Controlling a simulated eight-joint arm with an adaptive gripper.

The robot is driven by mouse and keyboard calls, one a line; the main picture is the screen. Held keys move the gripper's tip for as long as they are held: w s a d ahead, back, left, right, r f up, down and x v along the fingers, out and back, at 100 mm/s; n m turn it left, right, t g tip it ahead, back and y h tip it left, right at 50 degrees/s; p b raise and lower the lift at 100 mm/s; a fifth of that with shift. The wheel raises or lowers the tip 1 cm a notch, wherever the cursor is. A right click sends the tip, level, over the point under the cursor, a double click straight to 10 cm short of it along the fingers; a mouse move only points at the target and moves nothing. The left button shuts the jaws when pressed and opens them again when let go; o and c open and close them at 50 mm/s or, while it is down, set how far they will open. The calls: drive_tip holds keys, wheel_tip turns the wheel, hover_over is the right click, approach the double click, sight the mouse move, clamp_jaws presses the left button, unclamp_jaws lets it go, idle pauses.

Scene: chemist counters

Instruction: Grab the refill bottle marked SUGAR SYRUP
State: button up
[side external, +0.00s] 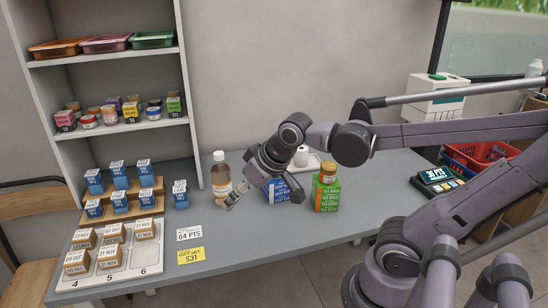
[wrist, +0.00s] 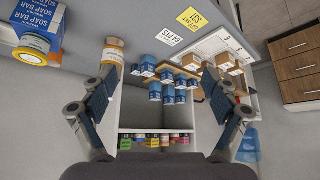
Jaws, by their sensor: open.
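An amber bottle with a pale cap and a light label (side external: 221,180) stands on the grey counter near the shelf unit; its label text is too small to read. It also shows in the wrist view (wrist: 114,50), just beyond the left finger. My gripper (side external: 234,197) is open and empty, pointing down and left, in front of and slightly right of the bottle in the side view. In the wrist view my gripper's two fingers (wrist: 160,88) are spread wide, and the bottle is not between them. I cannot tell whether a finger touches it.
Blue packages (side external: 277,190) and a green package (side external: 326,190) stand right of my gripper. Small blue boxes (side external: 119,176) sit on a wooden stepped stand at left. Tan boxes (side external: 145,230) stand on a numbered tray. White and yellow cards (side external: 191,255) lie on the counter. The front middle is clear.

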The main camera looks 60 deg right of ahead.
drive_tip(key=w+d+m+g+h, duration=0.1)
drive_tip(key=w+d+m+h, duration=0.15)
drive_tip(key=w+d, duration=0.45)
drive_tip(key=m+g+h, duration=0.1)
drive_tip(key=m, duration=0.4)
hover_over(219, 169)
drive_tip(key=s+a, duration=0.3)
wheel_tip(219, 169, down, 3)
drive_tip(key=x, duration=0.5)
drive_tip(key=shift+w+d, duration=0.25)
drive_tip(key=shift+d, duration=0.05)
drive_tip(key=shift+d+x, duration=0.2)
drive_tip(key=shift+x, duration=1.1)
drive_tip(key=shift+d+x, duration=0.2)
drive_tip(key=shift+x, duration=1.15)
drive_tip(key=shift+s+r, duration=0.2)
drive_tip(key=c, duration=1.8)
